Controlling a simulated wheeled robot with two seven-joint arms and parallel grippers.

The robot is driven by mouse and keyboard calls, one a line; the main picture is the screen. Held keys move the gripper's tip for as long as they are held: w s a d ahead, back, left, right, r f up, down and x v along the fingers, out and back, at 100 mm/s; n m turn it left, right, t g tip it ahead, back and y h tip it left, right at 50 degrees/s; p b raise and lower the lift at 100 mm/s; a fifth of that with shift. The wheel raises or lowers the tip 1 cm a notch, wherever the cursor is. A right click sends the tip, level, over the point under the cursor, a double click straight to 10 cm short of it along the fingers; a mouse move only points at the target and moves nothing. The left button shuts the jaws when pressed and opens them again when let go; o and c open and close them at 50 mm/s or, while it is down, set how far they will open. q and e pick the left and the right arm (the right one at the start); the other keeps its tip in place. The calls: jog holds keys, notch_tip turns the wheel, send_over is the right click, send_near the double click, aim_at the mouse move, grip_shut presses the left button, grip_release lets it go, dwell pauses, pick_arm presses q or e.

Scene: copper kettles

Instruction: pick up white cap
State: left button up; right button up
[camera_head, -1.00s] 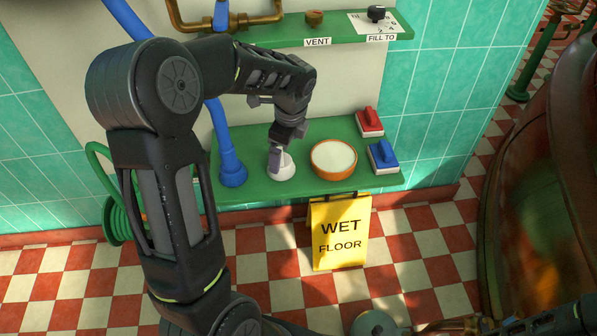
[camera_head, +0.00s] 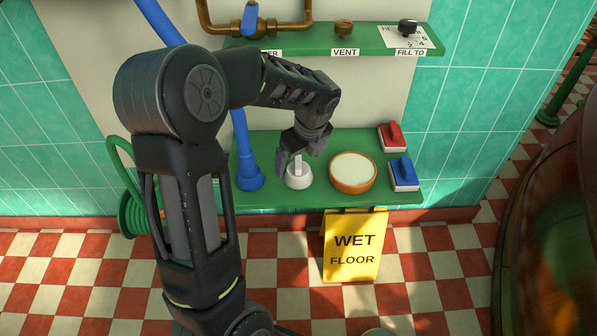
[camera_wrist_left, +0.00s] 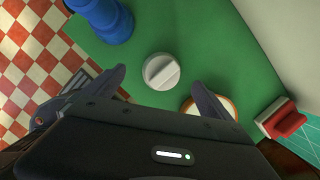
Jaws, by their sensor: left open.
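The white cap (camera_head: 298,177) stands on the lower green shelf (camera_head: 270,194), between the blue hose end and an orange-rimmed bowl. It is round with a raised bar across its top. In the left wrist view the cap (camera_wrist_left: 161,71) lies ahead of the fingers, between their lines. My left gripper (camera_head: 297,168) is above the cap with its fingers apart, and it is empty. In the wrist view its two fingers (camera_wrist_left: 158,82) are spread either side of the cap. Whether they touch it I cannot tell. My right gripper is not in view.
The blue hose end (camera_head: 249,177) stands left of the cap. A bowl of white stuff (camera_head: 353,171) is close on the right. Red (camera_head: 392,136) and blue (camera_head: 404,174) switches sit farther right. An upper shelf (camera_head: 380,40) is above. A yellow wet-floor sign (camera_head: 354,248) stands below.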

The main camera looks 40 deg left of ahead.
aim_at(300, 163)
pick_arm(q)
jog(key=shift+w+f, duration=0.25)
jog(key=shift+f, duration=0.1)
jog(key=shift+w, duration=0.15)
jog(key=shift+d+r, duration=0.1)
jog(key=shift+d, duration=0.2)
jog(key=b+x, duration=0.1)
jog(key=x, duration=0.4)
jog(key=shift+a, duration=0.2)
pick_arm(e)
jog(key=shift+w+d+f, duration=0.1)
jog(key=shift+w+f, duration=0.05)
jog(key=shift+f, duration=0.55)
pick_arm(q)
jog(key=shift+c, duration=0.3)
jog(key=c, duration=1.3)
